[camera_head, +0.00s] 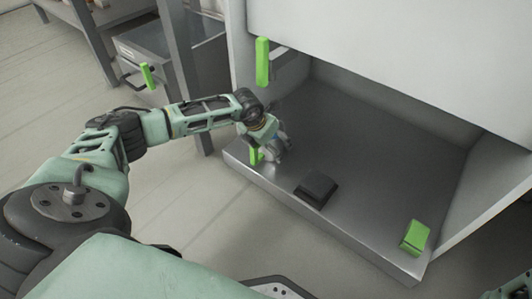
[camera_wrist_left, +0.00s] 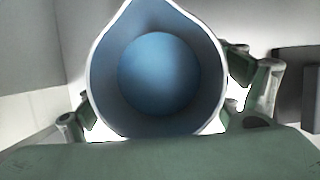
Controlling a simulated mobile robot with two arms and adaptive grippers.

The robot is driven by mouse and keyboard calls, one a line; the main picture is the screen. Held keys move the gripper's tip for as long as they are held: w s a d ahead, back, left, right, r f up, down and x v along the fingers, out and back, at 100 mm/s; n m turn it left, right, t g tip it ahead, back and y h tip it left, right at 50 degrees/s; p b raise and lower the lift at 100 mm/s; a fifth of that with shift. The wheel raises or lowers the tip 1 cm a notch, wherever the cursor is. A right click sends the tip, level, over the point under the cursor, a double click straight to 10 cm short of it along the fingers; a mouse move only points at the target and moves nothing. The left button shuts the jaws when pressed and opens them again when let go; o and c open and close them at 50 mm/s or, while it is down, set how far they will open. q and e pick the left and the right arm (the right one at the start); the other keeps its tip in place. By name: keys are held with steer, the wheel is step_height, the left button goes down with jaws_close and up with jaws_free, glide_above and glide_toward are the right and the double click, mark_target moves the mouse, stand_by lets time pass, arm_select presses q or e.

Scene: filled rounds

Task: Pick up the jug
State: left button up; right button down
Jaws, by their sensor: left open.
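The jug (camera_wrist_left: 158,75) fills the middle of the left wrist view, seen from above. It has a white rim with a spout at the top of the picture, and a blue inside that looks empty. My left gripper (camera_head: 270,143) is open, with one finger on each side of the jug in the wrist view. I cannot tell whether the fingers touch its wall. In the head view the gripper is low over the left front of the metal shelf (camera_head: 350,130), and it mostly hides the jug. My right gripper does not show clearly.
A dark block (camera_head: 316,188) lies on the shelf right of my left gripper. A green block (camera_head: 414,237) stands at the front right. A white panel (camera_head: 400,50) hangs above, with side walls around. A green handle (camera_head: 262,62) sticks out at the upper left. The shelf's middle is bare.

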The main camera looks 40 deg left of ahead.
arm_select(q)
steer(key=shift+w+f, duration=0.2)
steer(key=shift+f, duration=0.25)
steer(key=shift+r, duration=0.15)
steer(key=shift+c, duration=0.2)
steer(key=shift+d, duration=0.1)
steer(key=c, duration=1.8)
